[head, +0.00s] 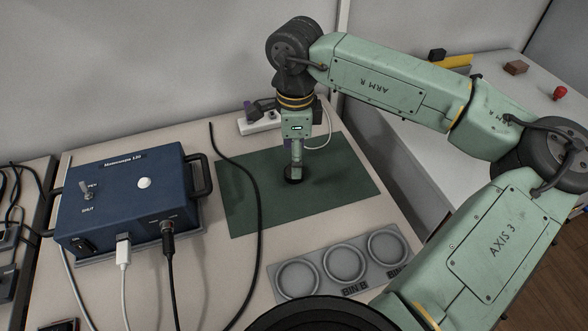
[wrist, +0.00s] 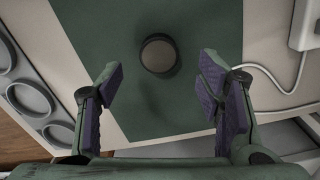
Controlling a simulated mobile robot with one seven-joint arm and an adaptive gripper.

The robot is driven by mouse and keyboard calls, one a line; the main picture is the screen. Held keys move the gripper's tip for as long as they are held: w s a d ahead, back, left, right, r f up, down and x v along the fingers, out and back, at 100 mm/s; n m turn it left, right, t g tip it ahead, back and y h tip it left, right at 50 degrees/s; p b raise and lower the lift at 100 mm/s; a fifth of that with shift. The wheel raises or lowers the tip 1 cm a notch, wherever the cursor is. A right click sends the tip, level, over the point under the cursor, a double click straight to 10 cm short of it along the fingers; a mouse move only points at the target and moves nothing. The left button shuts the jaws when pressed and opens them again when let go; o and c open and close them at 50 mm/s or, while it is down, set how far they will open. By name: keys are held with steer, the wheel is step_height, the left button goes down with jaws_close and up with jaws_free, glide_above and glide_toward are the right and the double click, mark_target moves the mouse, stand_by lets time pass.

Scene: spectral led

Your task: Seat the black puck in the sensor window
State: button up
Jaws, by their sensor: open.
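The black puck (wrist: 159,54) lies on the green mat (wrist: 90,20) as a dark disc with a paler, greyish top. In the head view the puck (head: 292,180) shows as a dark round shape just below my gripper (head: 297,166). In the wrist view my gripper (wrist: 161,77) is open and empty, its purple-padded fingers spread wide. The puck appears between and beyond the fingertips, apart from both. The blue instrument box (head: 135,200) stands left of the mat, with an OPEN/SHUT toggle and a white round spot on top. I cannot make out which part is the sensor window.
A grey tray (head: 322,285) with three round bins stands at the front. A white power strip (head: 262,122) lies behind the mat. On the right-hand surface are a red knob-like object (head: 559,92) and a brown block (head: 515,68).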

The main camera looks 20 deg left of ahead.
step_height(320, 180, down, 4)
steer(key=shift+d+f+p, duration=0.15)
steer(key=shift+f+p, duration=0.05)
steer(key=shift+p, duration=0.45)
steer(key=c, duration=1.2)
steer(key=shift+o, duration=0.2)
step_height(320, 180, up, 10)
steer(key=b, duration=0.2)
